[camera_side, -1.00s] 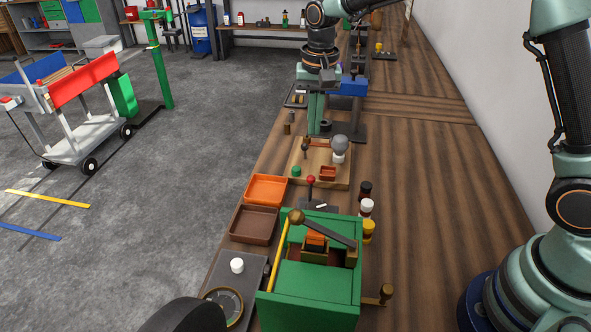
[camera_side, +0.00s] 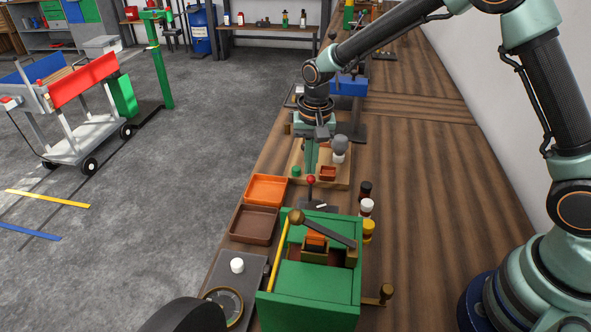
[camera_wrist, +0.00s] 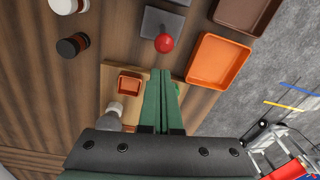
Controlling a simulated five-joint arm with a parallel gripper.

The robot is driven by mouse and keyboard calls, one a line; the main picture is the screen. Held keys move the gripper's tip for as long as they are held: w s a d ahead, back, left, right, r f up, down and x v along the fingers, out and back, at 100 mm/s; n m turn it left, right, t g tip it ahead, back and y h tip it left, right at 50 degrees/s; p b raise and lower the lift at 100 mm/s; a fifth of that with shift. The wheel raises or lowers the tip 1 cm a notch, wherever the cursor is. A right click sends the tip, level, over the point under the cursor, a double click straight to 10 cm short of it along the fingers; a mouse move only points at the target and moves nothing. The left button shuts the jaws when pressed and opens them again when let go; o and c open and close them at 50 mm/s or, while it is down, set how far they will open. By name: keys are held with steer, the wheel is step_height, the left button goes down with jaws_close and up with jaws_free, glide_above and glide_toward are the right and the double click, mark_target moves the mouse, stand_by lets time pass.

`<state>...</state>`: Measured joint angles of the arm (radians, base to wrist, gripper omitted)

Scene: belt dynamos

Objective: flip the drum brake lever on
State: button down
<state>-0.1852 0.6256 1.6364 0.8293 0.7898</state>
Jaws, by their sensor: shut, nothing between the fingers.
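A lever with a red ball knob (camera_side: 311,180) stands on a small dark plate beyond the green machine. In the wrist view its red knob (camera_wrist: 164,43) and grey plate (camera_wrist: 163,22) show just beyond the fingertips. A second lever, a dark bar with a brass ball (camera_side: 296,216), lies across the top of the green machine (camera_side: 315,290). No label shows which is the drum brake lever. My gripper (camera_side: 309,170) is shut and empty over the wooden board, apart from the red knob. Its green fingers (camera_wrist: 161,72) are together in the wrist view.
The wooden board (camera_side: 342,182) carries a grey bulb (camera_side: 340,145), a red-brown box (camera_side: 328,172) and a green button (camera_side: 296,170). An orange tray (camera_side: 267,188) and brown tray (camera_side: 254,225) lie left. Several small jars (camera_side: 367,207) stand right.

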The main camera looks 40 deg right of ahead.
steer(key=shift+s+a+r, duration=0.3)
steer(key=shift+s+a, duration=0.25)
steer(key=shift+s, duration=0.25)
steer(key=shift+s+a+r+t, duration=0.2)
steer(key=shift+s+a+t, duration=0.2)
steer(key=shift+s+a, duration=0.9)
steer(key=shift+w+d+f, duration=0.2)
steer(key=shift+w+d, duration=0.35)
